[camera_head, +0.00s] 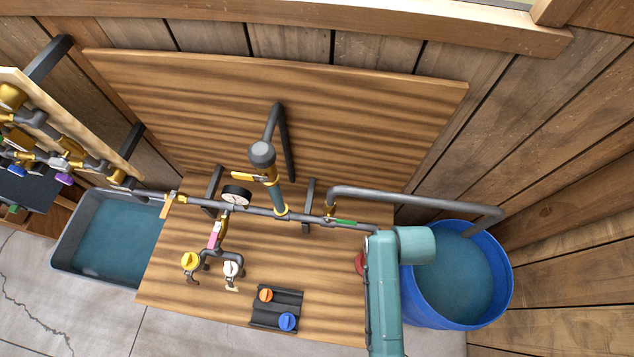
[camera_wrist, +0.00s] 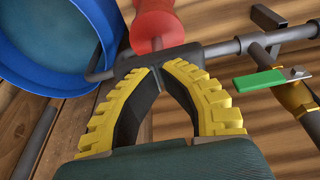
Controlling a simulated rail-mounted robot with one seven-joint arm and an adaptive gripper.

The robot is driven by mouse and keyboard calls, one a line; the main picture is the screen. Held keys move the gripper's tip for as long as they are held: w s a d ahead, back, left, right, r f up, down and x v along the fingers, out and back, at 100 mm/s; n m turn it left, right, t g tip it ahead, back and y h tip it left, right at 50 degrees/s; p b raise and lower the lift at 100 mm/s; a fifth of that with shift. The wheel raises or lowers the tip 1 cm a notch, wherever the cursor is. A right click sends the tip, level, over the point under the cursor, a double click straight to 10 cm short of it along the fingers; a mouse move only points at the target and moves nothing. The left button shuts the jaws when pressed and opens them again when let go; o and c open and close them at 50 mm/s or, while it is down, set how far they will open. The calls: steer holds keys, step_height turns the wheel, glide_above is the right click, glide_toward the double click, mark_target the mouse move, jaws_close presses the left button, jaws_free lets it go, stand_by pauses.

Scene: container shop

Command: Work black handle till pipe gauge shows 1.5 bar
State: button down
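The pipe gauge (camera_head: 236,194) is a round, white-faced dial on the grey pipe, left of centre in the head view; its reading is too small to make out. My gripper (camera_wrist: 158,68) shows in the wrist view, its yellow-ribbed fingers converging on a dark bar-like piece (camera_wrist: 190,50). I cannot tell whether this piece is the black handle or whether the fingers grip it. A red cylindrical part (camera_wrist: 155,25) on a grey rod lies just beyond the fingertips. In the head view my teal arm hides the gripper and most of this red part (camera_head: 359,263).
A blue barrel of water (camera_head: 505,290) stands right of the wooden bench (camera_head: 160,285). A green lever valve (camera_head: 343,222) lies close to my arm. A grey tub (camera_head: 75,225) stands left. Yellow (camera_head: 190,261) and white (camera_head: 231,268) taps hang in front.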

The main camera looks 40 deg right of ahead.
steer(key=shift+b+x, duration=0.5)
steer(key=shift+x, duration=0.65)
steer(key=p+v, duration=0.2)
steer(key=p, duration=0.1)
steer(key=p+v, duration=0.2)
steer(key=v, duration=0.1)
steer(key=shift+w+d+r+p, duration=0.15)
steer(key=shift+r+p, duration=0.25)
steer(key=shift+v, duration=1.1)
steer(key=shift+w+d+r, duration=0.1)
steer(key=shift+w+d, duration=0.1)
steer(key=shift+d, duration=0.05)
